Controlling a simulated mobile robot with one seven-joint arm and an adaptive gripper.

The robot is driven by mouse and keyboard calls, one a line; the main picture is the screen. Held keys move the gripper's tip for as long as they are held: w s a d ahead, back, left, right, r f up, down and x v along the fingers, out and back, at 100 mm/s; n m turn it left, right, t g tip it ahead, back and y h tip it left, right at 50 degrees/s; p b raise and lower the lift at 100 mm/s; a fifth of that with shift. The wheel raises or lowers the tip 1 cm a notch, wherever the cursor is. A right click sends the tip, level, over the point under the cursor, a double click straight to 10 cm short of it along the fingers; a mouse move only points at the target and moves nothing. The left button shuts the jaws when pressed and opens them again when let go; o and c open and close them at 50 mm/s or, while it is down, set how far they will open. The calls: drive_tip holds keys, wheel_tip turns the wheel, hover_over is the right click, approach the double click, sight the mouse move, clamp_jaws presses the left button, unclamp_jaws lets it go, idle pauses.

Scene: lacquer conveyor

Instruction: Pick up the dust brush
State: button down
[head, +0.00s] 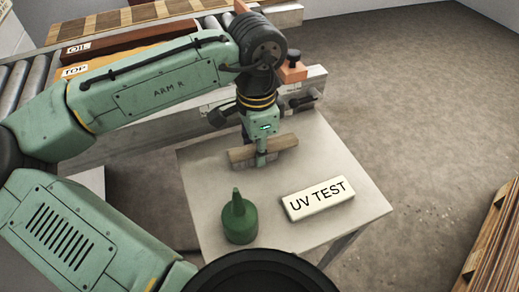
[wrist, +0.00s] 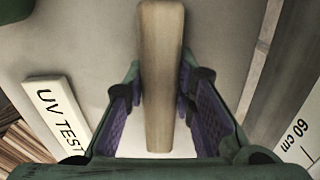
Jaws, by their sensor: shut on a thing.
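The dust brush (head: 283,143) has a pale wooden back and a greyish underside, and lies across my gripper near the far edge of the small table (head: 205,205). My gripper (head: 262,158) points down over it and is shut on it near its middle. In the wrist view the brush's wooden back (wrist: 160,75) runs lengthwise between the two purple finger pads of my gripper (wrist: 160,105). I cannot tell whether the brush touches the table or hangs just above it.
A green squeeze bottle (head: 239,220) stands at the table's front. A white "UV TEST" block (head: 318,198) lies to the right; it also shows in the wrist view (wrist: 55,115). A roller conveyor (head: 40,85) with labelled boards runs behind. A wooden stack (head: 495,245) is at lower right.

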wheel_tip(320, 180, up, 10)
drive_tip(key=shift+r, duration=0.1)
drive_tip(key=c, duration=1.9)
unclamp_jaws()
drive_tip(key=c, duration=2.9)
unclamp_jaws()
drive_tip(key=c, duration=2.4)
unclamp_jaws()
